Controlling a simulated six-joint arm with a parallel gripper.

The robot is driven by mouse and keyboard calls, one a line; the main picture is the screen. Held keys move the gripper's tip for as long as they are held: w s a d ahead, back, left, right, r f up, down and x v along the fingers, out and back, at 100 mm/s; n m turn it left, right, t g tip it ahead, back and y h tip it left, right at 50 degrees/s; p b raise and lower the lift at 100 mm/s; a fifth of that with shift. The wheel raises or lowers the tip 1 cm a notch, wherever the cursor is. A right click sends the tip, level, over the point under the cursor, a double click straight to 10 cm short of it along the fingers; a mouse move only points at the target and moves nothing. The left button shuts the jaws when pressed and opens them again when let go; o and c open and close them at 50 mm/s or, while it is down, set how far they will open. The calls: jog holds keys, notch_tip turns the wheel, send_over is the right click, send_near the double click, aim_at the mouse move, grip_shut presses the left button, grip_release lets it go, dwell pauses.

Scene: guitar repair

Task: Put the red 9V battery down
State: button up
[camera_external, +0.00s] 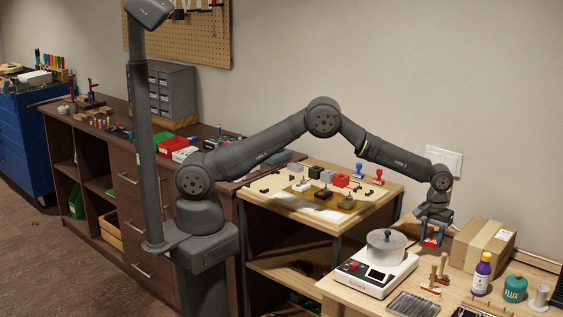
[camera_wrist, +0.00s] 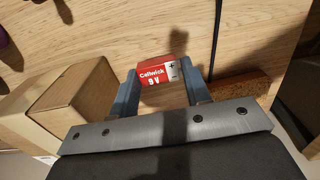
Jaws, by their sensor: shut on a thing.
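The red 9V battery (camera_wrist: 158,76) sits between the fingertips of my gripper (camera_wrist: 162,78) in the wrist view. It has a red body with white "Cellnick 9V" lettering and a pale end with plus and minus marks. My gripper is shut on it. In the external view my gripper (camera_external: 432,238) points down at the right-hand wooden table, and a bit of the red battery (camera_external: 430,243) shows at its tips. Wood surface lies behind the battery in the wrist view. I cannot tell whether the battery touches it.
A cardboard box (camera_external: 484,244) stands right beside my gripper; it also shows at left in the wrist view (camera_wrist: 84,100). A purple bottle (camera_external: 482,274) and a green flux jar (camera_external: 515,288) stand in front.

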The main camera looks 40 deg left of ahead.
aim_at(431, 241)
jog(key=shift+f, duration=1.7)
jog(key=shift+f, duration=0.1)
jog(key=o, duration=1)
notch_tip(431, 241, up, 12)
jog(key=shift+r, duration=0.1)
jog(key=shift+f, duration=4.25)
jog(key=shift+f, duration=0.1)
